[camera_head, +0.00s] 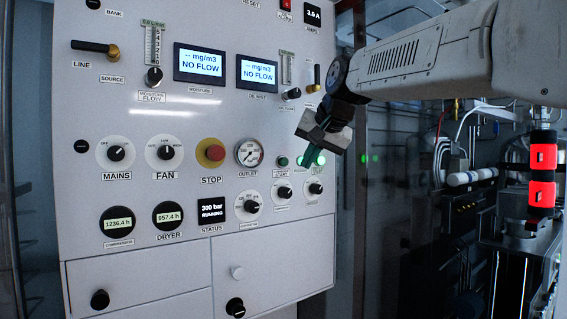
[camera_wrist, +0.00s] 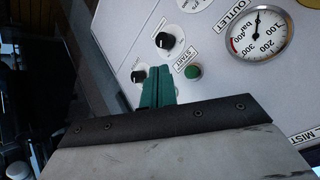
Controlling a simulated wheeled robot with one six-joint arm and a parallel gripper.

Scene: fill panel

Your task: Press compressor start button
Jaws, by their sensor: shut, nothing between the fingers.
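The start button is a small round green button (camera_head: 283,161) on the white panel, right of the outlet gauge. In the wrist view the green button (camera_wrist: 194,72) shows beside its START label (camera_wrist: 186,60). My gripper (camera_head: 306,163) is shut and empty, its green fingertips just right of the button in the head view. In the wrist view my gripper (camera_wrist: 157,88) appears left of the button, apart from it. Whether the tips touch the panel cannot be told.
The red STOP button (camera_head: 210,153) and outlet gauge (camera_head: 249,152) are left of the start button. Black knobs (camera_head: 316,188) sit below. The status display (camera_head: 212,209) reads 300 bar RUNNING. Pipes and red-banded equipment (camera_head: 542,170) stand at the right.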

